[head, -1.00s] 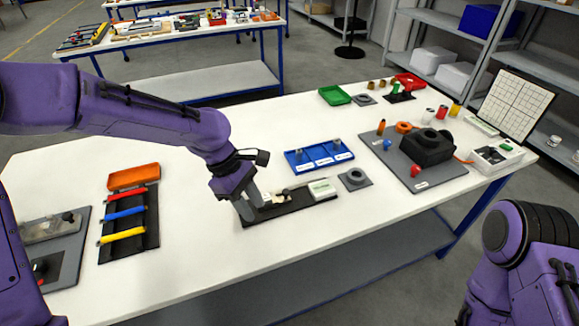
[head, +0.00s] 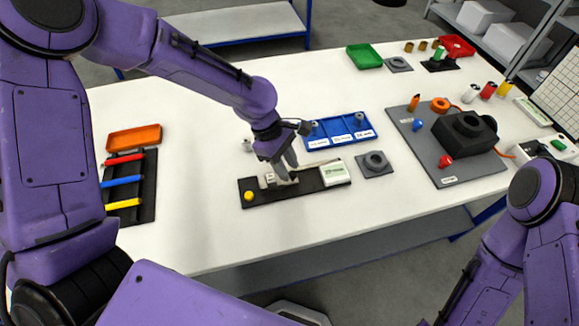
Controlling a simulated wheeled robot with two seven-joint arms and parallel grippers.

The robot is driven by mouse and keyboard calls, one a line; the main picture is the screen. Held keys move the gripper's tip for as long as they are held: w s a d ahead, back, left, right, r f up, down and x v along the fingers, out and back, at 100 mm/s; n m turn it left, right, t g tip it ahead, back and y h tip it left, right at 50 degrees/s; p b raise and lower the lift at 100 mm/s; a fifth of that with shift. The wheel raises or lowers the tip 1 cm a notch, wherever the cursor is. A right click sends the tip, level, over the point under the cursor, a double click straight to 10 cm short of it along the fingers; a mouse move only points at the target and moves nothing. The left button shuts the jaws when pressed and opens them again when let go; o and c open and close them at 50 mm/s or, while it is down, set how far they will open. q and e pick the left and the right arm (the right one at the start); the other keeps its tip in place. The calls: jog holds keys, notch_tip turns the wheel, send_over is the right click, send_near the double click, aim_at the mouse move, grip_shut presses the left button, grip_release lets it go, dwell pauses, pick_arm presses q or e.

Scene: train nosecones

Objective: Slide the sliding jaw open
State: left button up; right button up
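A long black base plate (head: 308,184) lies on the white table near its front edge. It carries a yellow knob (head: 249,195) at its left end, small light-grey jaw blocks (head: 268,181) in the middle and a white labelled box (head: 335,173) at its right end. My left gripper (head: 287,176) points down at the middle of the plate, just right of the light-grey blocks. Its fingers hide part of the jaw. Whether they touch or grip it is too small to tell. My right gripper is out of view; only the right arm shows.
A blue tray (head: 340,147) stands close behind the plate. A grey ring block (head: 375,163) is to its right, then a grey board (head: 460,172) with a black block. An orange tray (head: 134,138) and coloured bars lie left. The table left of the plate is clear.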

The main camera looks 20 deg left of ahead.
aim_at(293, 171)
pick_arm(q)
jog(key=f, duration=0.1)
jog(key=w+f, duration=0.1)
jog(key=shift+w+d+f, duration=0.3)
jog(key=shift+d, duration=0.05)
jog(key=shift+s+r, duration=0.25)
jog(key=shift+s, duration=0.15)
jog(key=c, duration=0.6)
jog(key=shift+f, duration=0.1)
grip_shut()
jog(key=shift+w+d, duration=0.1)
jog(key=shift+d, duration=0.05)
jog(key=shift+w+d+r+p, duration=0.25)
jog(key=shift+w+d+p, duration=0.35)
jog(key=shift+p, duration=0.55)
jog(key=shift+d+f, duration=0.2)
jog(key=shift+d, duration=0.2)
jog(key=o, duration=0.6)
grip_release()
jog(key=shift+w+d+f, duration=0.1)
jog(key=shift+w, duration=0.2)
jog(key=b+v, duration=0.1)
jog(key=v, duration=0.9)
jog(key=shift+r, duration=0.2)
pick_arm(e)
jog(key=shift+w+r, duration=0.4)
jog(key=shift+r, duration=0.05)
